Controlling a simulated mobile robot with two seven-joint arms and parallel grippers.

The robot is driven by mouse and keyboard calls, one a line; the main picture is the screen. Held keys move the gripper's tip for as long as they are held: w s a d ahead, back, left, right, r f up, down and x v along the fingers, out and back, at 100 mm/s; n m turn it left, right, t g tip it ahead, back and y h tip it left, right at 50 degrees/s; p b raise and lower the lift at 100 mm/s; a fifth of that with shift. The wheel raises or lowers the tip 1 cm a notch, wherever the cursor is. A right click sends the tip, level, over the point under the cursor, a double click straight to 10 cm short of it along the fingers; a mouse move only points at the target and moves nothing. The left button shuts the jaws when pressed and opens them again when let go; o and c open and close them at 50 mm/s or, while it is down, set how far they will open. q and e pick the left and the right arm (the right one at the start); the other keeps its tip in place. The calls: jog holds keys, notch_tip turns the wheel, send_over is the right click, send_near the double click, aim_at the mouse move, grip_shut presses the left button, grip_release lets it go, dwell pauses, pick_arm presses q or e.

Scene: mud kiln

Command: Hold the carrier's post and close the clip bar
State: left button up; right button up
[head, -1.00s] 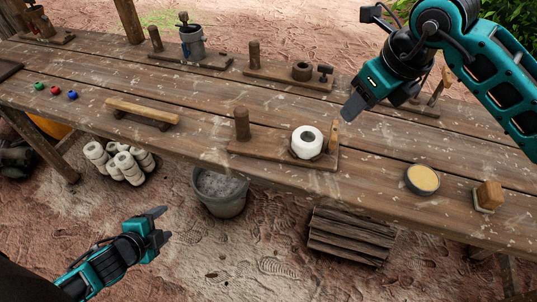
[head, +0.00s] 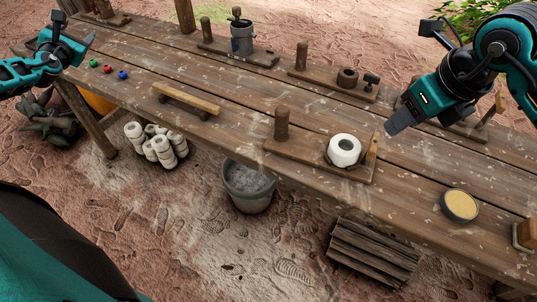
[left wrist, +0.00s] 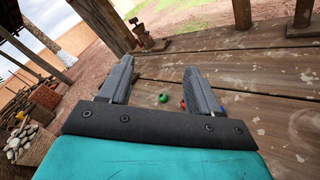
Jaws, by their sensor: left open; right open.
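The carrier is a wooden board (head: 300,154) near the bench's front edge, in the head view. Its round post (head: 281,125) stands at the left end. A white ring-shaped piece (head: 344,149) sits toward its right end. The clip bar (head: 372,148), a light wooden piece, stands upright beside the white piece. My right gripper (head: 392,126) is just above and right of the clip bar, apart from it and empty. My left gripper (head: 75,34) is open and empty at the far left, well away from the post. The left wrist view shows its two spread fingers (left wrist: 159,72).
Green (head: 93,63), red and blue balls lie near my left gripper. A wooden handle bar (head: 188,99) lies between them and the carrier. Other post boards (head: 325,80) stand behind. A yellow-filled dish (head: 459,205) is at right. A bucket (head: 248,185) stands below the edge.

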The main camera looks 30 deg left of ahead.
pick_arm(q)
jog(key=w+d+r+n+t+y, duration=0.2)
jog(key=w+d+r+n+t, duration=0.1)
jog(key=w+d+r+n, duration=0.15)
jog(key=w+d+n+t, duration=0.2)
jog(key=w+d, duration=0.3)
jog(key=d, duration=0.4)
jog(key=t+h, duration=0.2)
send_over(284, 121)
jog(key=w+a, duration=0.4)
notch_tip(284, 121, down, 4)
jog(key=s+d+n+g, duration=0.2)
jog(key=s+d, duration=0.4)
jog(key=d, duration=0.5)
jog(key=s+f+g+y, duration=0.2)
jog(key=s+f+g, duration=0.35)
jog(key=f, duration=0.55)
jog(key=shift+n, duration=0.35)
jog(key=x, duration=1.1)
jog(key=shift+w+a+f, duration=0.2)
jog(key=shift+a, duration=0.05)
